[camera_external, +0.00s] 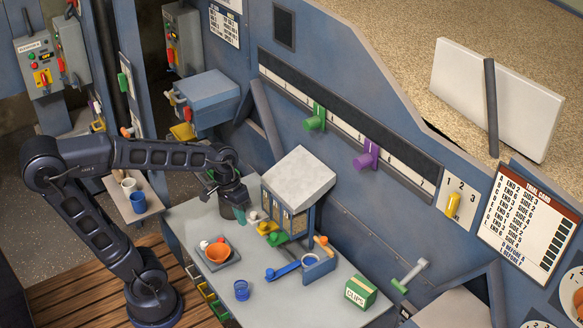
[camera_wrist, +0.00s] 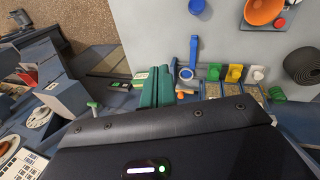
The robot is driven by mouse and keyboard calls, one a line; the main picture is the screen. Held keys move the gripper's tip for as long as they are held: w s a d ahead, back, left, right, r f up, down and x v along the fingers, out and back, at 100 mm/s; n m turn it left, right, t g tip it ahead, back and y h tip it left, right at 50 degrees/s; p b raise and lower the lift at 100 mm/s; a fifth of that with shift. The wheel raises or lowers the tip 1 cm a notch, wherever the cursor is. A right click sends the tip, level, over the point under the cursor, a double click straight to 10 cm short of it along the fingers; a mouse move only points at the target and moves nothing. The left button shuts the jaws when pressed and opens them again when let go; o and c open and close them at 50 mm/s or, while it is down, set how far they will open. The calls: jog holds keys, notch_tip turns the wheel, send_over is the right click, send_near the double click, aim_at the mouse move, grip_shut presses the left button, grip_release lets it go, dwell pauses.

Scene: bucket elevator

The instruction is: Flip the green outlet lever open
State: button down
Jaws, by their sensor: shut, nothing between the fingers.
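The green outlet lever (camera_external: 277,239) sits low on the front of the small grey-roofed bin dispenser (camera_external: 300,178), at the right end of its row of levers. In the wrist view the green lever (camera_wrist: 214,72) shows between the yellow lever (camera_wrist: 234,73) and the blue scoop (camera_wrist: 195,58). My gripper (camera_external: 240,214) is shut and empty, pointing down beside the dispenser's left side, apart from the green lever. Its dark green fingers (camera_wrist: 157,86) show in the middle of the wrist view. I cannot tell exactly how far the green lever is turned.
The grey table (camera_external: 205,222) carries an orange bowl (camera_external: 217,253) on a scale, a blue cup (camera_external: 241,290), a blue-handled scoop (camera_external: 283,270) and a green clips box (camera_external: 361,292). A wall with green and purple slide handles stands behind.

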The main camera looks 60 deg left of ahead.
jog(key=w+d+f+n+g+h, duration=0.1)
jog(key=w+d+f+n+h, duration=0.6)
jog(key=w+d+f, duration=0.3)
jog(key=w+d+f+n+g+h, duration=0.1)
jog(key=w+d+f+n+h, duration=0.5)
jog(key=w+d, duration=1.2)
jog(key=shift+w+d+f+n+h, duration=0.3)
jog(key=shift+w+f+n+h, duration=0.1)
jog(key=shift+w+f+h, duration=1.75)
jog(key=shift+s+f, duration=0.25)
jog(key=shift+f, duration=0.1)
jog(key=x, duration=1)
jog(key=shift+r, duration=0.15)
